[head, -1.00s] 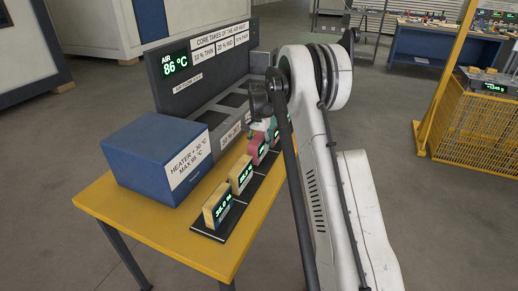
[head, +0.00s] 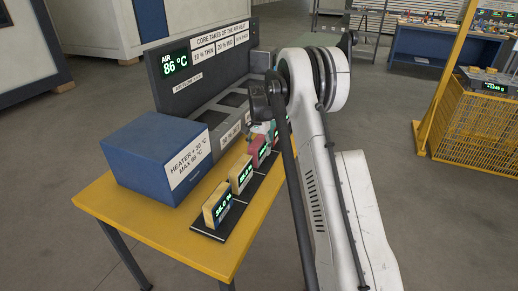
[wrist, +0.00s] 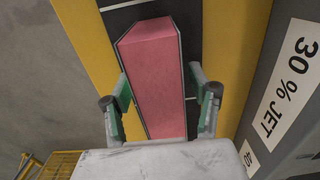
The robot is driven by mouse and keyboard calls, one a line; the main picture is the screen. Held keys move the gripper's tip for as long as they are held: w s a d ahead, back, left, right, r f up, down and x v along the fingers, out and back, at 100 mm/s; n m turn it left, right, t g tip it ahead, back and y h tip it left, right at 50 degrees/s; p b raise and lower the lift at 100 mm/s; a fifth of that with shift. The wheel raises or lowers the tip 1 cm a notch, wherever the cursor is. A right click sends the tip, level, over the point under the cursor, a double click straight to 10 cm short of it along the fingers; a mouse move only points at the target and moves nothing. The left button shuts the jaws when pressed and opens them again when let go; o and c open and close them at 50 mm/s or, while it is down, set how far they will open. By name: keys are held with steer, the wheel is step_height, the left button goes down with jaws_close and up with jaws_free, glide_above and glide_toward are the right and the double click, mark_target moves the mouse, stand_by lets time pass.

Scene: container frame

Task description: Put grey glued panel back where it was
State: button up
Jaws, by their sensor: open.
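In the wrist view a pink-red panel (wrist: 155,85) with thin grey edges stands on the dark strip between my gripper's fingers. My gripper (wrist: 159,76) is open, with one green-padded finger on each side of the panel; whether either touches it I cannot tell. The red panel also shows in the head view (head: 258,150), partly behind my arm, in a row on a black strip (head: 212,235). I cannot make out which panel is the grey glued one.
Two yellowish panels with green readouts (head: 217,205) (head: 241,173) stand nearer on the strip. A blue heater box (head: 140,160) sits on the yellow table (head: 180,235). Behind it is a dark rack (head: 215,68) reading 86 °C, with open slots (head: 233,100). My arm hides the table's right side.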

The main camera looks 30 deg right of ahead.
step_height(320, 180, up, 12)
steer(key=shift+r, duration=0.15)
steer(key=s+a+r+n+t, duration=0.2)
steer(key=s+a+r+n, duration=0.1)
steer(key=s+a+r, duration=0.6)
steer(key=s+a+r+n+t, duration=0.2)
steer(key=s+a+r, duration=0.45)
steer(key=s, duration=0.45)
steer(key=s+a+f+n+t, duration=0.1)
steer(key=s+a+f, duration=0.1)
steer(key=s, duration=0.5)
steer(key=s+a+f+n+t, duration=0.1)
steer(key=s+a+f+n, duration=0.1)
steer(key=s, duration=0.6)
steer(key=s+a+f+n+t, duration=0.1)
steer(key=s+a+f+n, duration=0.1)
steer(key=s, duration=0.6)
steer(key=shift+s+a, duration=0.2)
steer(key=shift+a, duration=0.6)
steer(key=shift+r, duration=0.1)
